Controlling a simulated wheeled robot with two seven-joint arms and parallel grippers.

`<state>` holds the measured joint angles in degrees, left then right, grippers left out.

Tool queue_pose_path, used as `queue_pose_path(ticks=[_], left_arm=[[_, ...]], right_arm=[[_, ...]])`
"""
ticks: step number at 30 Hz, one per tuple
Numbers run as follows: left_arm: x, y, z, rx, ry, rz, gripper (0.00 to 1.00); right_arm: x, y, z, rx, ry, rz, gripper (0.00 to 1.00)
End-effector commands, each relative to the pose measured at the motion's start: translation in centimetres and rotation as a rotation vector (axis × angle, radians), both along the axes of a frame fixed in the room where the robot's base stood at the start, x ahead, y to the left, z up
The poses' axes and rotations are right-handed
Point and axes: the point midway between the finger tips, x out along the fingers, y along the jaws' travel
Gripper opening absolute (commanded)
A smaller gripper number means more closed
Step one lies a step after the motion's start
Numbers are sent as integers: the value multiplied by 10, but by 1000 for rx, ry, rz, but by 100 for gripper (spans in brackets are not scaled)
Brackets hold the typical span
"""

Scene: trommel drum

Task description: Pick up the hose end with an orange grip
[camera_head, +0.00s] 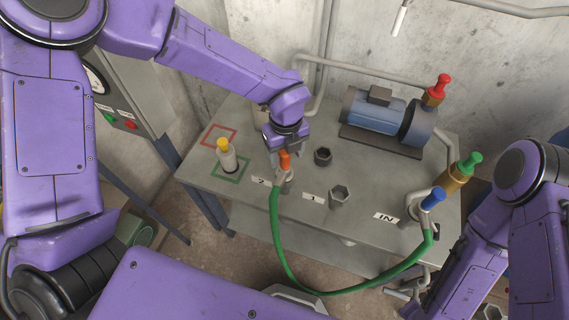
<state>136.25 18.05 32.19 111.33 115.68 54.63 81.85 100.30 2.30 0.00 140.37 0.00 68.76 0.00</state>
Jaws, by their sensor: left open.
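The hose end with an orange grip (285,161) stands upright at the socket marked 2 on the grey bench. A green hose (279,240) runs from it, sags over the bench's front edge and rises to a hose end with a blue grip (433,198) near the IN label. My left gripper (279,153) is open, pointing down right at the orange grip. Its fingers partly hide the grip's top, and I cannot tell whether they touch it. My right arm is at the right, but its gripper does not show clearly.
A control box (125,90) stands at left.

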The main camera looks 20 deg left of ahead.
Motion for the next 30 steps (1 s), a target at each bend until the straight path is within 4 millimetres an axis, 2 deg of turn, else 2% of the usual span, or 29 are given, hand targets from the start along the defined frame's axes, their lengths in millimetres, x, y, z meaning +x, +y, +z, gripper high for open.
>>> queue_pose_path(ticks=[3,8,14,15,25,30], left_arm=[[0,0,-7,1,-1,-1,65],[0,0,-8,0,-1,0,65],[0,0,-8,0,-1,-1,3],[0,0,-8,0,-1,-1,0],[1,0,-4,-1,-4,-1,0],[2,0,17,-2,-5,0,0]], right_arm=[[0,0,2,0,0,0,44],[0,0,1,1,1,0,44],[0,0,1,1,1,0,44],[0,0,1,1,1,0,44],[0,0,0,1,1,0,44],[0,0,-4,1,1,0,44]])
